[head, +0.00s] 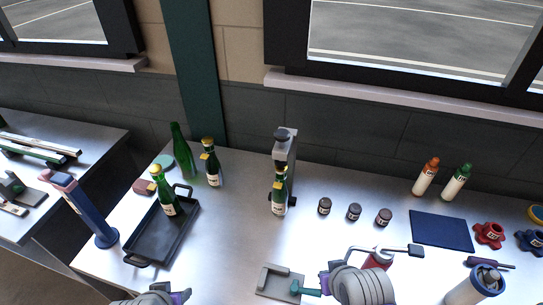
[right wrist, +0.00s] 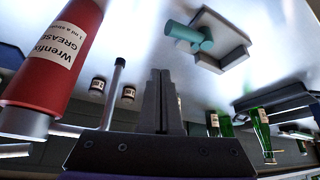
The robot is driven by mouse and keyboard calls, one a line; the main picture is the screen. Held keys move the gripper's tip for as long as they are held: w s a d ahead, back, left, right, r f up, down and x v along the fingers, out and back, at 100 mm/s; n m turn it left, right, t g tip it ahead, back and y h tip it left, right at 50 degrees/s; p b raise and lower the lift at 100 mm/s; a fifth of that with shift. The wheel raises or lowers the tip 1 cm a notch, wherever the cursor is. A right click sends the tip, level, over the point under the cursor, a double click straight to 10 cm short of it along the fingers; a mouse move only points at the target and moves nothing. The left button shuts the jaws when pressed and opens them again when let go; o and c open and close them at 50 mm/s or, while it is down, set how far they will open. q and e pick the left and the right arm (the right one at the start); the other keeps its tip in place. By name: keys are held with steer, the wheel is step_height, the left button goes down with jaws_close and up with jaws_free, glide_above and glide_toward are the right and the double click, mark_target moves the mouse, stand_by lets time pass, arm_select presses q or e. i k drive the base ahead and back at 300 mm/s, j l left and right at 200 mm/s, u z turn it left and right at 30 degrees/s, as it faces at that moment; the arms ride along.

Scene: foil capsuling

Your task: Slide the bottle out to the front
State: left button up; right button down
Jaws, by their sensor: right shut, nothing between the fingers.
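A green bottle with a gold-topped neck and white label (head: 279,204) stands upright at the front of a small grey-and-black capsuling machine (head: 286,149) against the back of the bench. Its upper part overlaps the machine in the head view, so I cannot tell how far inside it sits. My right gripper (right wrist: 162,75) is shut and empty. In the head view its purple part (head: 325,288) is low in the middle, in front of the bottle and apart from it. My left gripper (head: 182,296) shows only partly at the bottom edge; its fingers are cut off.
A black tray (head: 148,252) at left holds a gold-topped bottle (head: 166,194); two more bottles stand behind. Several dark jars (head: 354,212) sit right of the machine. A red grease tube (right wrist: 55,65) and a grey holder with a teal cylinder (right wrist: 186,34) are close to my right gripper.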

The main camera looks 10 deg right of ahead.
mark_target(279, 198)
steer(key=j+z, duration=0.25)
steer(key=z, duration=0.15)
steer(key=j+z, duration=0.35)
steer(key=i+l, duration=0.05)
